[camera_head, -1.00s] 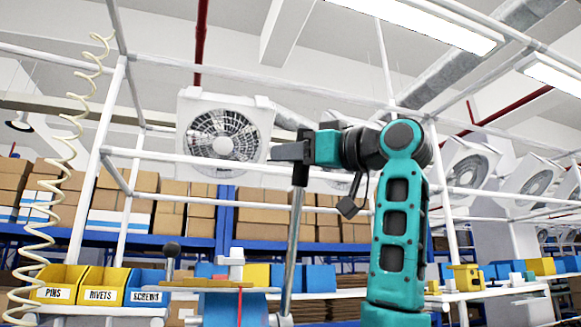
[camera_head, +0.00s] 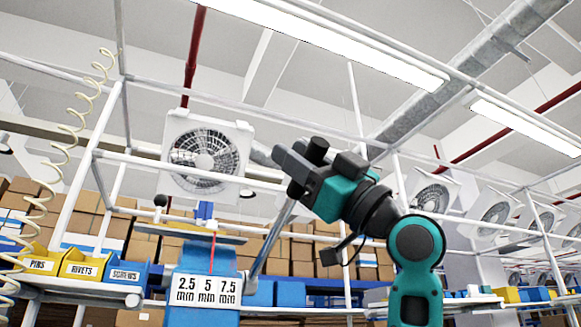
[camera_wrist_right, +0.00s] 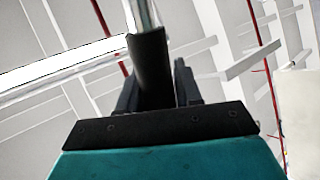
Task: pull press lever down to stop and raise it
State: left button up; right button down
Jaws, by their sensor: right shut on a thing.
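The press lever is a metal rod (camera_head: 272,235) with a black grip (camera_head: 318,150) at its top. It leans to the right as it rises from beside the blue press (camera_head: 200,312). My right gripper (camera_head: 299,168) is shut on the black grip, high above the press. In the right wrist view the grip (camera_wrist_right: 151,72) lies between the dark fingers (camera_wrist_right: 157,88), and the rod (camera_wrist_right: 143,14) runs away beyond it. My left gripper is not in view.
Yellow bins for pins (camera_head: 38,262) and rivets (camera_head: 84,267) and a blue screws bin (camera_head: 128,275) stand on a shelf at left. White frame bars (camera_head: 200,171) cross behind my arm. A coiled hose (camera_head: 65,150) hangs at far left.

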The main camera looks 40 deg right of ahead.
jog(key=shift+s+a+f+n+g+y+b, duration=0.1)
jog(key=shift+s+f+n+y+b, duration=0.1)
jog(key=shift+f+n+y, duration=0.15)
jog(key=shift+s+d+f+n+g+y+b, duration=0.15)
jog(key=shift+f+n+b, duration=0.1)
jog(key=shift+f, duration=0.15)
jog(key=shift+s+a+f+n+g+y+b, duration=0.1)
jog(key=shift+s+a+f+n+y+b, duration=0.1)
jog(key=shift+f+n, duration=0.15)
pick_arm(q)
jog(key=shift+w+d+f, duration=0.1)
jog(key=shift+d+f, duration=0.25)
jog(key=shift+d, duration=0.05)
pick_arm(e)
jog(key=shift+a+f, duration=0.1)
jog(key=shift+f, duration=0.05)
jog(key=c, duration=0.8)
grip_release()
jog(key=shift+c, duration=0.2)
jog(key=shift+s+d+f, duration=0.2)
jog(key=shift+d+f, duration=0.1)
jog(key=shift+f, duration=0.05)
pick_arm(q)
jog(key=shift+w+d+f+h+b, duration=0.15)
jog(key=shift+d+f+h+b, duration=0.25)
jog(key=shift+b, duration=0.7)
pick_arm(e)
jog(key=v, duration=1.2)
